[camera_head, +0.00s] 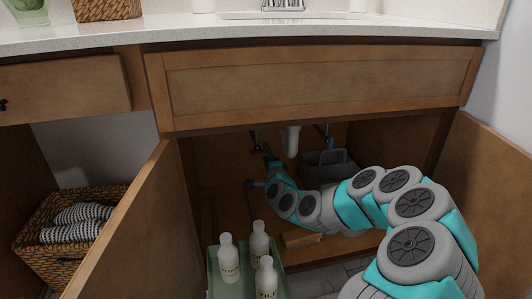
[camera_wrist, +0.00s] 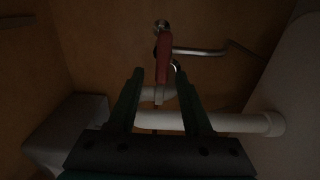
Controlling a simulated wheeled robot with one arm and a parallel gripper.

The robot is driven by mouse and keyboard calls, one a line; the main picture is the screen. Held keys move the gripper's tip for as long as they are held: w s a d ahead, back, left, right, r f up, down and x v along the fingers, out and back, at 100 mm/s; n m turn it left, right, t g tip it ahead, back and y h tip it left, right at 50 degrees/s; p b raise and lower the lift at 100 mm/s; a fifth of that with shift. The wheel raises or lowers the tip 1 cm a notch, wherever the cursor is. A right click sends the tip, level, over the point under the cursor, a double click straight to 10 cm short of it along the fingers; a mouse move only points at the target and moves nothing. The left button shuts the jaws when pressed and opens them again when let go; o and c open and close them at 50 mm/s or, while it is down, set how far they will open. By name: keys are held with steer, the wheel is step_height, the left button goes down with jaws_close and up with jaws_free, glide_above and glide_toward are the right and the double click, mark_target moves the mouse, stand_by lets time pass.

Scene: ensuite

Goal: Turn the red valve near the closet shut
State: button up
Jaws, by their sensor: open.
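The red valve handle (camera_wrist: 164,60) is on a metal fitting at the cabinet's back wall, high in the middle of the wrist view. It is long and points down the picture. My gripper (camera_wrist: 160,73) is open, with one dark finger on each side of the handle's lower part in the picture. I cannot tell whether the fingers touch it or how deep it lies between them. In the head view, my arm reaches into the open cabinet under the sink, with my gripper (camera_head: 268,153) near the back wall. The valve is small and dark there.
A white drain pipe (camera_wrist: 230,122) crosses below the valve, and a thin metal pipe (camera_wrist: 200,52) runs right. A grey caddy (camera_head: 330,163) stands inside. White bottles (camera_head: 229,262) stand in a green tray (camera_head: 216,287) at the front. Open doors (camera_head: 125,230) flank the opening.

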steer(key=v, duration=0.6)
stand_by(0.3)
steer(key=shift+a+r, duration=0.1)
